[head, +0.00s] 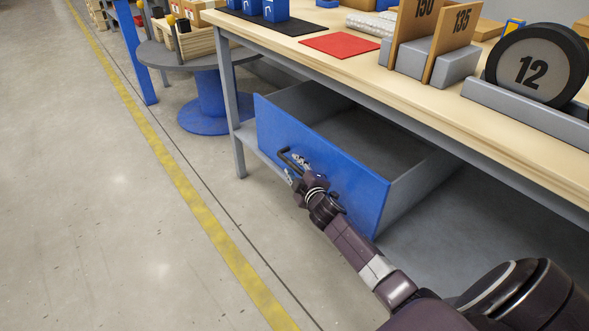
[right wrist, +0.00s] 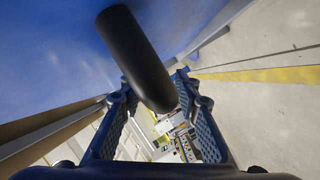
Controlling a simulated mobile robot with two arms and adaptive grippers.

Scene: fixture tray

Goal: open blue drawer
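The blue drawer (head: 335,170) is pulled out from under the workbench; its grey inside (head: 365,135) shows and looks empty. A dark bar handle (head: 284,154) sits on its blue front. My right gripper (head: 296,167) is at the handle, in front of the drawer. In the right wrist view the black handle (right wrist: 138,55) runs between the spread fingers of my right gripper (right wrist: 155,88), close to the blue front. The fingers look apart, with a slight gap beside the bar; contact is hard to judge. My left gripper is not in view.
The workbench (head: 375,75) carries a red mat (head: 340,45), numbered plates and a round weight marked 12 (head: 532,70). A bench leg (head: 233,120) stands left of the drawer. A round table (head: 185,55) is behind. Floor before the drawer is clear.

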